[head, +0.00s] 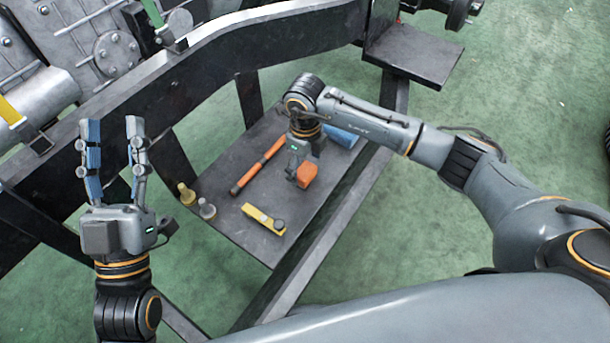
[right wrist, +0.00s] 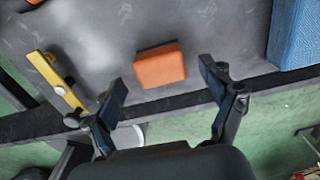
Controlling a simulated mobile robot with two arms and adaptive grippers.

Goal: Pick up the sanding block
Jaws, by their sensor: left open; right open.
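The sanding block, which I take to be the small orange block (head: 308,174), lies on the dark grey shelf (head: 235,222). In the right wrist view the orange block (right wrist: 161,66) lies just beyond and between the open fingertips, with bare shelf around it. My right gripper (head: 297,172) points down over the shelf beside the block and partly covers it in the head view. In its wrist view the right gripper (right wrist: 163,76) is open and empty. My left gripper (head: 112,124) is open and empty, upright at the left, away from the shelf.
On the shelf lie an orange-and-black bar (head: 258,165), a yellow tool (head: 263,218) and a blue block (head: 341,137). Two small fittings (head: 207,209) stand at its left edge. The dark chassis rail (head: 200,75) runs behind and above the shelf.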

